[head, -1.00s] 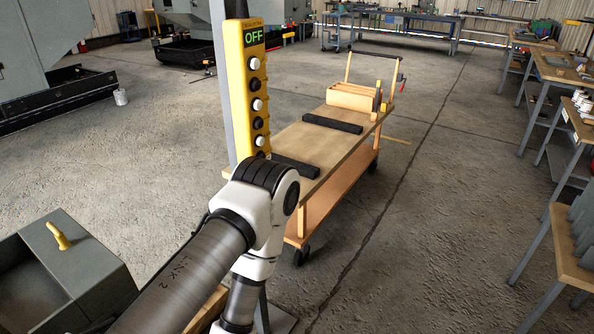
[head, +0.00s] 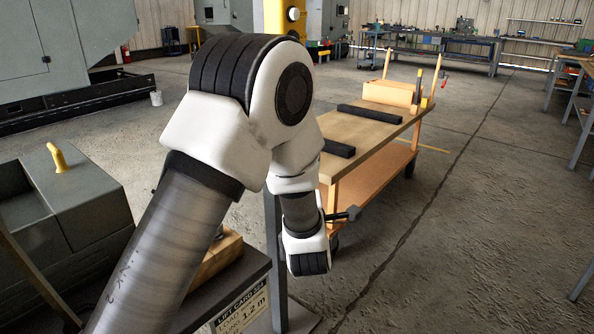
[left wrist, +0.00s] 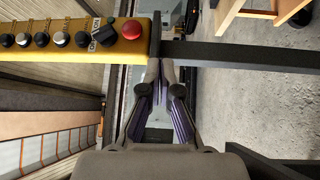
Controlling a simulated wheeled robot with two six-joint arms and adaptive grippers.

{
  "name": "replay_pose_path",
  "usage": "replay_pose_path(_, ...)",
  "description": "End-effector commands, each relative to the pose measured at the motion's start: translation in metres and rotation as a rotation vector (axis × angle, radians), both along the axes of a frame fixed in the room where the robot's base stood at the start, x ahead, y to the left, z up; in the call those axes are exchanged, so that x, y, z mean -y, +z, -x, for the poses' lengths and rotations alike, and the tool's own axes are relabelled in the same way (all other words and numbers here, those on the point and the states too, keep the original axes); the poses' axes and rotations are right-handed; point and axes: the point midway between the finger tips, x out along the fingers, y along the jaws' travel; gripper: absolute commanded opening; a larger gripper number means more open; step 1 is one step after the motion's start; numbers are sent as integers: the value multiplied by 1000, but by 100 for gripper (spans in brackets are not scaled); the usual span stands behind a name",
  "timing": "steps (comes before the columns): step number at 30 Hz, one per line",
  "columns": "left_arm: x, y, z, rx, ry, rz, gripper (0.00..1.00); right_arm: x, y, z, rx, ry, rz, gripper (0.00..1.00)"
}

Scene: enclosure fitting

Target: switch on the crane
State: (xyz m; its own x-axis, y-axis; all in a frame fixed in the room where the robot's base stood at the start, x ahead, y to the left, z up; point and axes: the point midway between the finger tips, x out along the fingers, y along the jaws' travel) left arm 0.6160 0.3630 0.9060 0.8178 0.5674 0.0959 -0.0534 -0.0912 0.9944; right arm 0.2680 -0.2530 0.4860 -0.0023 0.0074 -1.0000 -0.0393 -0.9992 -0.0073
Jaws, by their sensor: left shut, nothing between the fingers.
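The yellow crane control box (head: 285,14) is at the top of the head view, cut off by the frame and partly hidden behind my left arm. In the left wrist view the yellow box (left wrist: 60,62) lies sideways at upper left. It carries a row of round buttons, a black switch knob (left wrist: 103,32) with small white labels, and a red mushroom button (left wrist: 132,29) near its end. My left gripper (left wrist: 158,68) is shut and empty, its fingertips near the end of the box, to the right of and below the red button. Contact cannot be told. My right gripper is not in view.
A dark post (left wrist: 240,53) runs from the end of the box. A wooden trolley (head: 375,128) with black bars and a wooden box stands behind my arm. A grey bin (head: 90,205) with a yellow handle and a sign reading 1.2 m (head: 240,308) are near. Floor at right is clear.

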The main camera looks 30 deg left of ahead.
Motion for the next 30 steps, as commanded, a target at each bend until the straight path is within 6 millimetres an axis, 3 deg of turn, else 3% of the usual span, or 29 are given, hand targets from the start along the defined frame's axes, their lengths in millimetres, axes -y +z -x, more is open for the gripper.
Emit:
replay_pose_path(1, -5, 2, 2, 152, 29, 47, 0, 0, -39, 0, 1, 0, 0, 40)
replay_pose_path(4, -13, 37, 11, 376, 63, 123, 0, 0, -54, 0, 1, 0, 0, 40)
replay_pose_path(9, -17, 60, 18, 480, 73, 160, 0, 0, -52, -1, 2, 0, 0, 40)
replay_pose_path(19, -20, 62, 13, 473, 72, 161, 0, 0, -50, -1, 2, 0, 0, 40)
replay_pose_path(30, -67, 86, -33, 473, 74, 161, 0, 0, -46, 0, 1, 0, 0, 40)
